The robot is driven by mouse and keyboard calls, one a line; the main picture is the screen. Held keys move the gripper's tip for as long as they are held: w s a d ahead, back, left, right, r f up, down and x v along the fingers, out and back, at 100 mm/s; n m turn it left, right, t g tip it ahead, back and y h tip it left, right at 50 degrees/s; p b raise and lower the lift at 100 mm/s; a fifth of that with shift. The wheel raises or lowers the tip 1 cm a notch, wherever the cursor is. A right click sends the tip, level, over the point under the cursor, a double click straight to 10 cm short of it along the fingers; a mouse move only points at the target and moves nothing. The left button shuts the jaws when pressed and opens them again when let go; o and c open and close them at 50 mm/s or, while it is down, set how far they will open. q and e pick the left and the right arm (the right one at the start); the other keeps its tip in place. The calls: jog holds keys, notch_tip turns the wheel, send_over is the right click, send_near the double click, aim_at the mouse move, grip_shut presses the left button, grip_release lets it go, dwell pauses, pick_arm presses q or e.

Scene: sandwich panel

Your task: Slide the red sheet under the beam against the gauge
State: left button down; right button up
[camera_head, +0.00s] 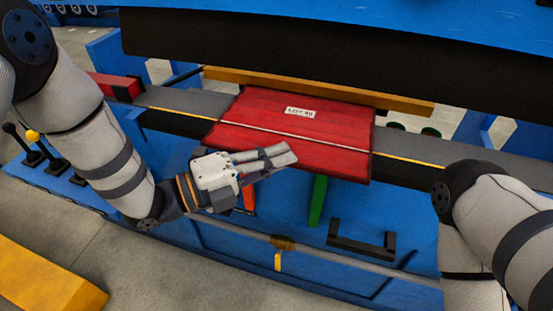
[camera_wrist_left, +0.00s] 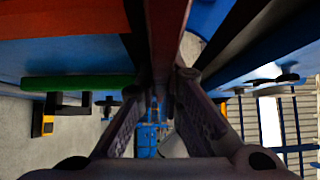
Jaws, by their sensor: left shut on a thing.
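The red sheet (camera_head: 335,118), with a white label and a thin pale line across it, lies on the grey bed below the dark beam (camera_head: 290,48). Its front part overhangs the bed's front edge. The orange-brown bar that looks like the gauge (camera_head: 330,91) runs along its far edge; I cannot tell whether they touch. My left gripper (camera_head: 282,156) is shut on the sheet's front edge, left of its middle. In the left wrist view the sheet (camera_wrist_left: 166,35) shows edge-on between the fingers (camera_wrist_left: 156,105). My right arm shows at the right; its gripper is out of view.
The grey bed (camera_head: 480,160) extends to both sides of the sheet. A red block (camera_head: 118,87) sits at its left end. Green (camera_head: 317,200) and orange (camera_head: 249,198) supports and a black bracket (camera_head: 362,240) stick out from the blue front. Levers (camera_head: 33,137) stand at the left.

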pick_arm(q)
jog(key=shift+w+d, duration=0.1)
jog(key=shift+w, duration=0.2)
jog(key=c, duration=1.7)
grip_release()
jog(key=shift+o, duration=0.2)
